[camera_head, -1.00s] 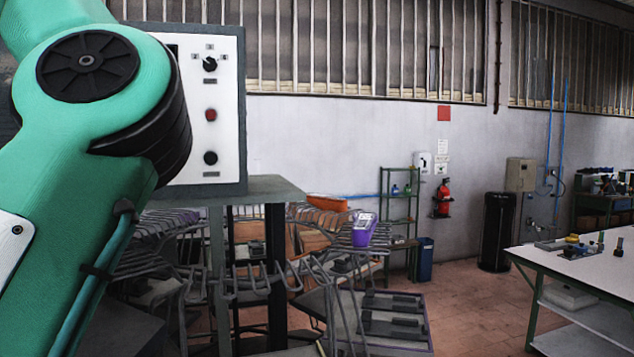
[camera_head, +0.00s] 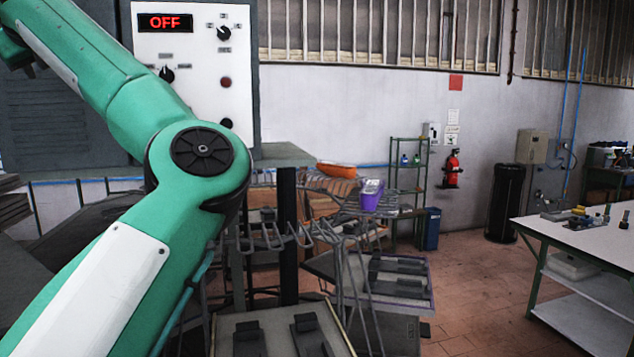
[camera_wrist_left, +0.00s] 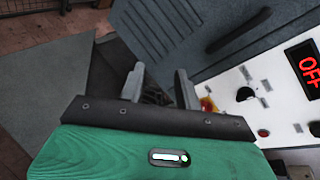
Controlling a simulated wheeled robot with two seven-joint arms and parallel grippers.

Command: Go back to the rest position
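My left gripper (camera_wrist_left: 160,85) shows in the left wrist view with its two grey fingers apart and nothing visibly held between them. In the head view my left arm rises from the lower left, bends at the elbow, and its forearm runs up to the left edge; the gripper there is mostly cut off. The white control panel (camera_head: 193,72) stands behind the arm, with a red OFF display (camera_head: 165,22). The display also shows in the left wrist view (camera_wrist_left: 308,66), right of the gripper and apart from it. My right gripper is in neither view.
A wire rack (camera_head: 300,230) and a tray (camera_head: 265,330) with dark pieces stand right of my arm. An orange item (camera_head: 337,170) and a purple item (camera_head: 371,196) are on the racks. A white-topped table (camera_head: 590,237) is at right. Floor between is open.

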